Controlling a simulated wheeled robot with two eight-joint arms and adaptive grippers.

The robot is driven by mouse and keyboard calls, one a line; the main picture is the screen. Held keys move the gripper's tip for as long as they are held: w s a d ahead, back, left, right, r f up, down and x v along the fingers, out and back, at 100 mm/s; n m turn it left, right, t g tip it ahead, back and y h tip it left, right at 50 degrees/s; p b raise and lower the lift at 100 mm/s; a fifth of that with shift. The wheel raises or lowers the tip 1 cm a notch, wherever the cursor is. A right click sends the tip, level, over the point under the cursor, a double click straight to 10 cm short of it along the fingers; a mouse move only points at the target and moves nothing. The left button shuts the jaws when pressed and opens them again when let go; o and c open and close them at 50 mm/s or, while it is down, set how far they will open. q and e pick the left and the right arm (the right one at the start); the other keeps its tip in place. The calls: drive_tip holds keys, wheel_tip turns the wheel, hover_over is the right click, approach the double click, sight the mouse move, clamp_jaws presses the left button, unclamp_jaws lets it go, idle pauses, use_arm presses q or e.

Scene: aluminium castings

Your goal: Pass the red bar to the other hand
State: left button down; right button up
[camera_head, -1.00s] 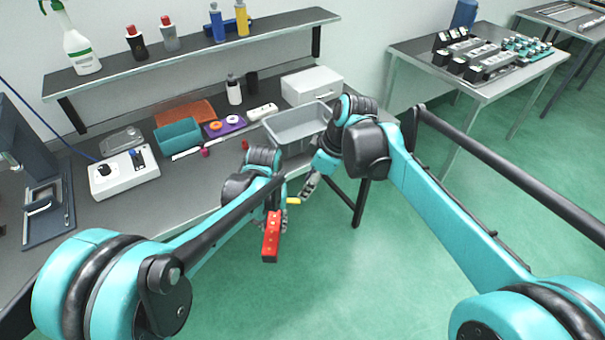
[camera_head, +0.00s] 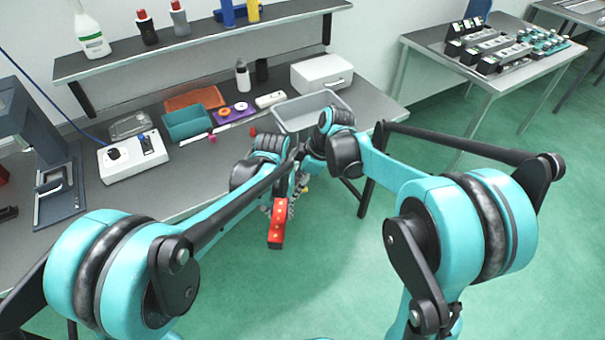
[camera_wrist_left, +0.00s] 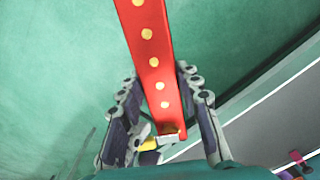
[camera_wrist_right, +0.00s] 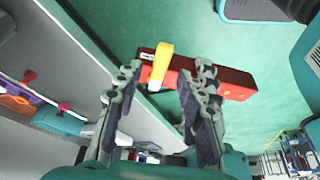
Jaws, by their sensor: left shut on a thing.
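The red bar (camera_head: 277,232) has a row of yellow dots and hangs over the green floor in front of the bench. My left gripper (camera_wrist_left: 158,88) is shut on it; one end of the bar (camera_wrist_left: 146,28) extends beyond the fingers. A yellow piece (camera_wrist_right: 162,62) sticks out from the bar's side towards my right gripper. My right gripper (camera_wrist_right: 164,75) is open, its fingers apart on either side of the yellow piece, with the bar (camera_wrist_right: 225,82) crossing behind. In the head view the right fingers are mostly hidden behind my left arm.
The bench (camera_head: 85,200) holds a grey bin (camera_head: 290,118), a teal tray (camera_head: 187,124), a purple holder (camera_head: 233,112) and a control box (camera_head: 133,158). A shelf (camera_head: 200,45) with bottles is above. A second table (camera_head: 420,48) stands at the back right.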

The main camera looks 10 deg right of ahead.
drive_tip(key=shift+x, duration=0.9)
clamp_jaws()
use_arm(q)
drive_tip(key=c, duration=1)
unclamp_jaws()
